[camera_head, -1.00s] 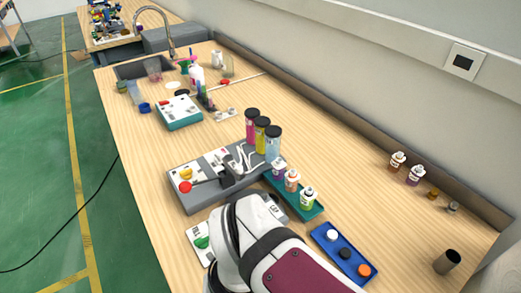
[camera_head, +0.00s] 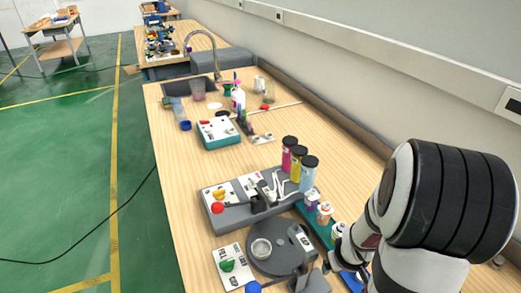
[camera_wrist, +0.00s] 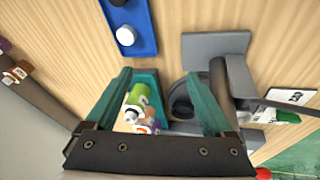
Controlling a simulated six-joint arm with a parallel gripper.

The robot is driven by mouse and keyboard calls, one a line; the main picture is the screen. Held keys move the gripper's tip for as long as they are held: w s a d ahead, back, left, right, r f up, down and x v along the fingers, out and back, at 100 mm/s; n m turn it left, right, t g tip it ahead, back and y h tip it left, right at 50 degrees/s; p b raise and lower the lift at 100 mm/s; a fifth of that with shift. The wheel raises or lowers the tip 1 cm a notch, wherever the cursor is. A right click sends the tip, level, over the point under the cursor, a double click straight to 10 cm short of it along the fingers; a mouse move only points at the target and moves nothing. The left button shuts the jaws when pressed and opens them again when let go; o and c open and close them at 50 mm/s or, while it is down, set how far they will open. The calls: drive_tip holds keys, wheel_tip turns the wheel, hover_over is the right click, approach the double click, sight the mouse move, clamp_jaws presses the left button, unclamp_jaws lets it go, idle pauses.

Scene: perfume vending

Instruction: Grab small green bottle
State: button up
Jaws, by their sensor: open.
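The small green bottle (camera_wrist: 139,94) stands in the teal tray (camera_wrist: 149,76) in the wrist view. My gripper (camera_wrist: 158,76) is open, with one teal finger on each side of the bottle. The bottle lies nearer the left finger, and I cannot tell whether they touch. Other small bottles sit just behind it, partly hidden by my gripper's body. In the head view the teal tray (camera_head: 313,226) holds a purple-labelled bottle (camera_head: 312,200) and an orange-labelled bottle (camera_head: 324,212). My arm hides the green bottle there.
A grey round-topped device (camera_head: 268,265) stands beside the tray; its grey parts also show near my right finger (camera_wrist: 235,75). A blue tray (camera_wrist: 143,40) with caps lies beyond the fingers. Tall pink, yellow and blue bottles stand behind the small ones (camera_head: 299,160).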

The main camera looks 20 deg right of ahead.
sight(339, 234)
drive_tip(key=w+d+m+t+h, duration=0.1)
drive_tip(key=w, duration=0.1)
drive_tip(key=w+d+f+m+t+h, duration=0.1)
drive_tip(key=w+d+t, duration=0.1)
drive_tip(key=w+d+f+m+t+h, duration=0.1)
drive_tip(key=w+m+t, duration=0.1)
drive_tip(key=shift+w+d+f+h, duration=0.1)
drive_tip(key=shift+w+d+h, duration=0.1)
drive_tip(key=shift+h, duration=0.1)
drive_tip(key=shift+d+f+m+t+h, duration=0.1)
drive_tip(key=shift+d+m+t+h, duration=0.05)
drive_tip(key=shift+m+t+h, duration=0.35)
drive_tip(key=shift+s+m+t+h, duration=0.15)
drive_tip(key=shift+m+t+h, duration=0.25)
drive_tip(key=shift+t+h, duration=0.25)
drive_tip(key=x, duration=0.4)
drive_tip(key=shift+w+d+f, duration=0.1)
drive_tip(key=shift+w+d, duration=0.1)
drive_tip(key=shift+w, duration=0.1)
drive_tip(key=shift+c, duration=0.4)
clamp_jaws()
